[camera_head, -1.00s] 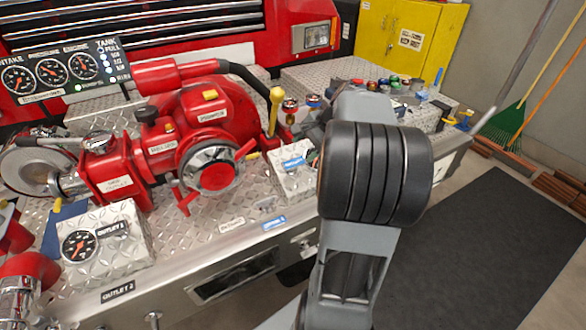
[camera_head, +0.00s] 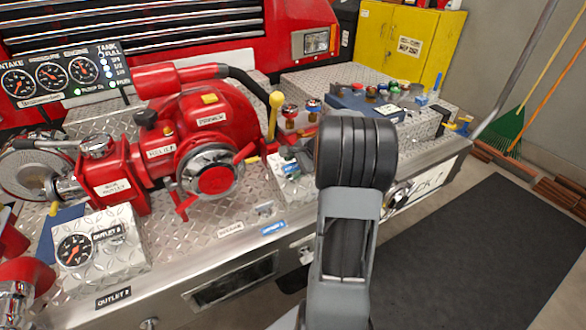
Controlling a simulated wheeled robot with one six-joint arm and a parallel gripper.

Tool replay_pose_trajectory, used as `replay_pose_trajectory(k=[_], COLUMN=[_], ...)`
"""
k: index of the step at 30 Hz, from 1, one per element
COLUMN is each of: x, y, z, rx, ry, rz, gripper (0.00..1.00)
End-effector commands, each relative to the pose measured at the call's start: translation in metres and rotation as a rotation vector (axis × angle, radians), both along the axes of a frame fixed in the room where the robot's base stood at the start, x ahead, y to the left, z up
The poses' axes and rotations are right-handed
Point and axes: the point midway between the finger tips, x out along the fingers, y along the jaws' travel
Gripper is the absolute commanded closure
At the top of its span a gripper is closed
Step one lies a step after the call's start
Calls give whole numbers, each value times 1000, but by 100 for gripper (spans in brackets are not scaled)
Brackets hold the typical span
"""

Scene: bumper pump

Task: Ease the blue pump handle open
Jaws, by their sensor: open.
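A small silvery box with a blue label (camera_head: 291,170) sits on the diamond-plate deck, right of the red pump (camera_head: 213,130). A blue handle cannot be made out clearly; it may be hidden behind my arm or my gripper. My gripper (camera_head: 300,153) shows only in part, as grey shapes left of my dark arm joint, over the top of this box. It is open, with nothing seen between its fingers. Whether it touches anything cannot be told. A second blue label (camera_head: 273,227) is on the deck's front edge.
A yellow-knobbed lever (camera_head: 275,112) stands beside the pump, with brass fittings (camera_head: 290,115) behind. A gauge box (camera_head: 88,245) is at left. A blue case (camera_head: 352,101) with several coloured caps lies at back right. The dark floor mat (camera_head: 480,260) is clear.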

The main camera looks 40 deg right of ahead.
Motion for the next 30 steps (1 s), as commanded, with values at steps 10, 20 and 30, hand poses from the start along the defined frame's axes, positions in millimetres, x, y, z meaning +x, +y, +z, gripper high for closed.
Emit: replay_pose_trajectory(k=[10,20,30], x=[6,5,5], y=[4,4,4], z=[-9,-9,-8], rx=[1,0,0], ry=[0,0,0], rz=[-1,0,0], gripper=[40,58,90])
